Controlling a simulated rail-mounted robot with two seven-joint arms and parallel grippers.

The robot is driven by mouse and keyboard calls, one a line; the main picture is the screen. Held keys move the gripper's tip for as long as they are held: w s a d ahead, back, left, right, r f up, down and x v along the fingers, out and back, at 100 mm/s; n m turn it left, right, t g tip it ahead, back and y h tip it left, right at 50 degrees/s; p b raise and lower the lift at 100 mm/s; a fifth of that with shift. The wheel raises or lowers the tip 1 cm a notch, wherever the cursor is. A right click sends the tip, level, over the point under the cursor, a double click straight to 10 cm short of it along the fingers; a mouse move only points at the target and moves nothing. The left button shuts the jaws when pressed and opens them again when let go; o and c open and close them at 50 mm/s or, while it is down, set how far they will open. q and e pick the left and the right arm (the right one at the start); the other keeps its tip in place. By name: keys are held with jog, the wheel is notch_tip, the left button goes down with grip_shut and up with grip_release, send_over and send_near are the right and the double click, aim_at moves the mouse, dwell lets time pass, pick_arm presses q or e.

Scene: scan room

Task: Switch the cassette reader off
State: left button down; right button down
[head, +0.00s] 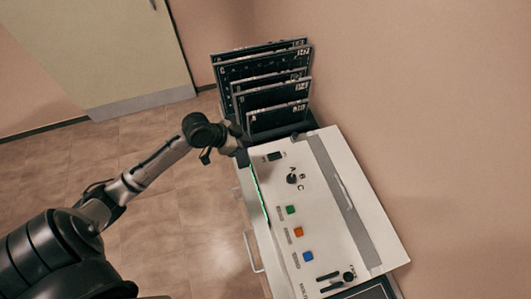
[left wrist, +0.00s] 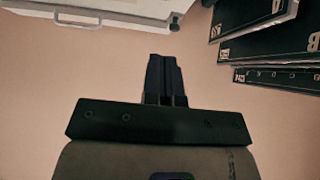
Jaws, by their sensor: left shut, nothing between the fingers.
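The cassette reader (head: 330,215) is a white cabinet with a sloping top panel, against the wall in the head view. Its panel carries a black rocker switch (head: 274,156) near the far end, a dark knob (head: 292,179) by letters A, B, C, and green (head: 291,210), orange (head: 298,232) and blue (head: 308,257) buttons. My left gripper (head: 236,142) is at the reader's far left corner, left of the rocker. In the left wrist view its fingers (left wrist: 164,75) are shut and empty. My right gripper is not in view.
Several black cassettes (head: 275,90) stand in a rack behind the reader's far end, close to my left gripper; they also show in the left wrist view (left wrist: 270,45). Handles (head: 252,252) stick out from the reader's left side. The tiled floor (head: 170,215) left of it is clear.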

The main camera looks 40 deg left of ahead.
pick_arm(q)
send_over(272, 155)
jog(key=s+a, duration=0.1)
jog(key=s, duration=0.1)
notch_tip(272, 155, down, 7)
jog(key=shift+r, duration=0.1)
notch_tip(272, 155, down, 2)
jog(key=shift+s+f, duration=0.1)
jog(key=shift+f, duration=0.9)
